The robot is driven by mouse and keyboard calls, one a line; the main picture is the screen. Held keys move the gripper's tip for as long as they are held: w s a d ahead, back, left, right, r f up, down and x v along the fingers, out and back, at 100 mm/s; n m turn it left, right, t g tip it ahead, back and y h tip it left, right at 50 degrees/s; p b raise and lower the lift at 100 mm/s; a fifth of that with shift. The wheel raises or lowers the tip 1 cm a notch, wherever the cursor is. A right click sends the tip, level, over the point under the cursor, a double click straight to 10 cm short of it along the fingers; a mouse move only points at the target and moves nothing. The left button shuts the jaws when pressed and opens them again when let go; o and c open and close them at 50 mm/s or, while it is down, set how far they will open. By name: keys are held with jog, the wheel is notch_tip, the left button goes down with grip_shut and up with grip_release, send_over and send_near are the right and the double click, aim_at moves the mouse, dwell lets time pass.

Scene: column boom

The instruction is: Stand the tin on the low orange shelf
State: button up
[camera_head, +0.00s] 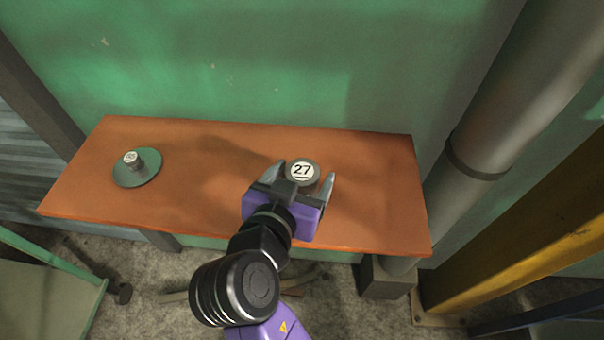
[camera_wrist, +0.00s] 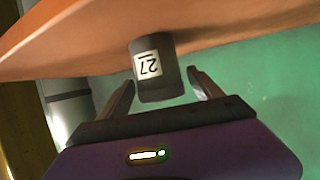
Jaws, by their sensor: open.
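A dark grey tin (camera_head: 303,172) with a white label reading 27 is at the right half of the orange shelf (camera_head: 215,150). It looks upright, its base apparently on the shelf. My gripper (camera_head: 304,176) is open, with one finger on each side of the tin and visible gaps. The wrist view is upside down: the orange surface (camera_wrist: 240,22) is at the top, and the tin (camera_wrist: 150,68) sits between the spread fingertips. My gripper's purple body hides part of the shelf in front of the tin.
A small grey labelled object (camera_head: 131,160) stands on a round green disc (camera_head: 138,176) at the shelf's left. A green wall (camera_head: 270,60) rises behind. A thick grey pipe (camera_head: 520,110) and a yellow beam (camera_head: 510,235) are at the right. The shelf's middle is clear.

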jog(key=shift+r, duration=0.15)
jog(key=b+v, duration=0.1)
jog(key=v, duration=1.1)
jog(key=shift+r, duration=0.1)
